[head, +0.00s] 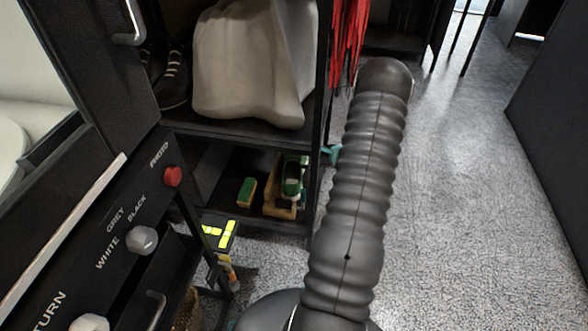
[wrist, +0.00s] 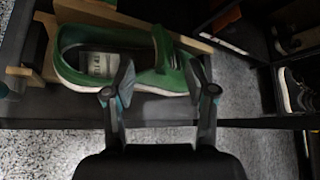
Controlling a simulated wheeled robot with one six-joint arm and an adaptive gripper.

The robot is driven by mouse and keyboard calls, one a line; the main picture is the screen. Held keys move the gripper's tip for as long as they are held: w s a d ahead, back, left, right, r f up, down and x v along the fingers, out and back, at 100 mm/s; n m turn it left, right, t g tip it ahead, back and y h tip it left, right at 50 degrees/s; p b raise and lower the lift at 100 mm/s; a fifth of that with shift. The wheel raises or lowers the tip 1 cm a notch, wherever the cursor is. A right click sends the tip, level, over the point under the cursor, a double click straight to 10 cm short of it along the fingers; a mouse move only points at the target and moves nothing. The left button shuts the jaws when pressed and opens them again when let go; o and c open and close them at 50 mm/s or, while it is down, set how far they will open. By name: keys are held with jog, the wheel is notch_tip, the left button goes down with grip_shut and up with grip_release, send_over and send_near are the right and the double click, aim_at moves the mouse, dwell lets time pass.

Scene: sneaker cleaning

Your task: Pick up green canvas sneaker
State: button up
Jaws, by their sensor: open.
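The green canvas sneaker (wrist: 85,38) with a white sole fills the upper left and middle of the wrist view. Its opening and a pale insole label show. In the head view the sneaker (head: 292,178) is small, on the low shelf of a black rack. My gripper (wrist: 158,76) is open, its two fingers apart and overlapping the near side of the sneaker in the wrist view. I cannot tell whether they touch it. In the head view my arm hides most of the gripper.
A wooden piece (head: 280,203) stands by the sneaker. A green-topped block (head: 247,191) lies to its left on the shelf (head: 208,190). A large grey object (head: 245,65) sits above. A dark shoe (wrist: 294,90) shows at right in the wrist view. Speckled floor (head: 455,190) is open at right.

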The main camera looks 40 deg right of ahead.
aim_at(297, 157)
jog(key=x, duration=0.5)
jog(key=shift+r, duration=0.2)
grip_shut()
